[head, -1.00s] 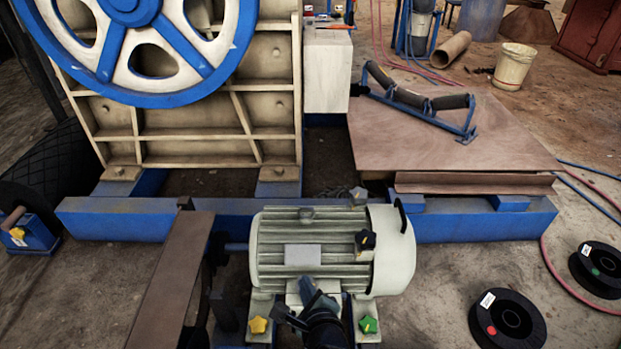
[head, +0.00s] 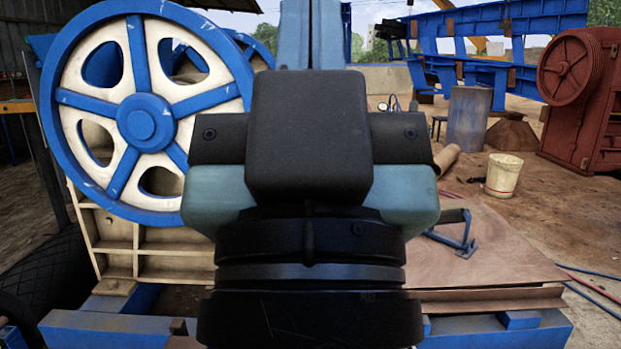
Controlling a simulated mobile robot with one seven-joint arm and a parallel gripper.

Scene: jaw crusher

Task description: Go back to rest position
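The end part of my arm with my gripper (head: 310,140) appears to fill the middle of the head view, large and close to the camera. A black block, dark side pieces, pale blue-green parts and black rings show. A pale blue upright piece rises from it to the top edge. I cannot make out two fingertips, so whether the gripper is open or shut is unclear. No held object shows. The electric motor is not visible in this view.
The crusher's blue-and-white flywheel (head: 150,122) stands at left. At right are the brown plate (head: 490,250) with a partly hidden blue roller frame (head: 455,238), a white bucket (head: 503,176) and a red machine (head: 583,95). The blue base beam (head: 120,330) crosses below.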

